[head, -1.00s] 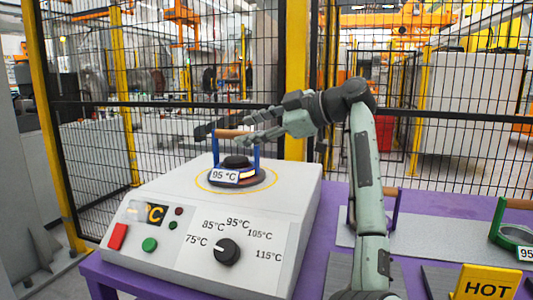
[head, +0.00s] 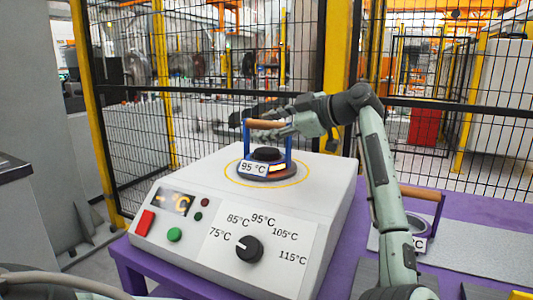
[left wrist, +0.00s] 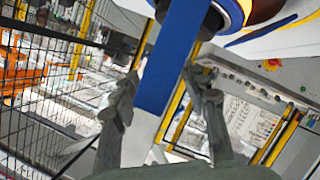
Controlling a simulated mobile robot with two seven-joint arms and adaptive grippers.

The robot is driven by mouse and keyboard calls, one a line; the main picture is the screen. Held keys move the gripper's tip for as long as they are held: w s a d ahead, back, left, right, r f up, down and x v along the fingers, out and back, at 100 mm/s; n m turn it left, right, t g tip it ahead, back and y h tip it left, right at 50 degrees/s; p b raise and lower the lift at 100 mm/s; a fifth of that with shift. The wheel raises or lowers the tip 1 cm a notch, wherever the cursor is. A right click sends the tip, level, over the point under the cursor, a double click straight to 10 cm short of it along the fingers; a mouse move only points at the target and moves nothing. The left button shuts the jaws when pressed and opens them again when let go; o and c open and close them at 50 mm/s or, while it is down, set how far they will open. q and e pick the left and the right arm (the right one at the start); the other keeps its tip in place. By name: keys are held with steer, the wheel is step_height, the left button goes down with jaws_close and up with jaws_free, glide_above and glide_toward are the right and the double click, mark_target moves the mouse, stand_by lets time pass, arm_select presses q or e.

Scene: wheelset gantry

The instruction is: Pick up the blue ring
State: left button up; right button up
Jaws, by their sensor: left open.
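The blue ring (head: 289,153) sits on the heater's round plate, with blue uprights, a wooden grip bar (head: 265,124) across the top and a 95 °C label. A dark round hub stands in its middle. My left gripper (head: 268,122) is open at the height of the grip bar, with fingers above and below it in the head view. In the left wrist view a blue upright (left wrist: 172,60) runs between my two spread fingers (left wrist: 160,95). Whether either finger touches it I cannot tell. My right gripper is not in view.
The white heater (head: 205,175) has a dial, red and green buttons and a display. It stands on a purple table (head: 340,260). Another ring with a purple handle (head: 438,215) stands to the right, partly behind my arm. A black mesh fence (head: 220,75) rises behind.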

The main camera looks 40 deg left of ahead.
arm_select(q)
jaws_close()
stand_by(0.4)
steer(key=shift+r, duration=0.2)
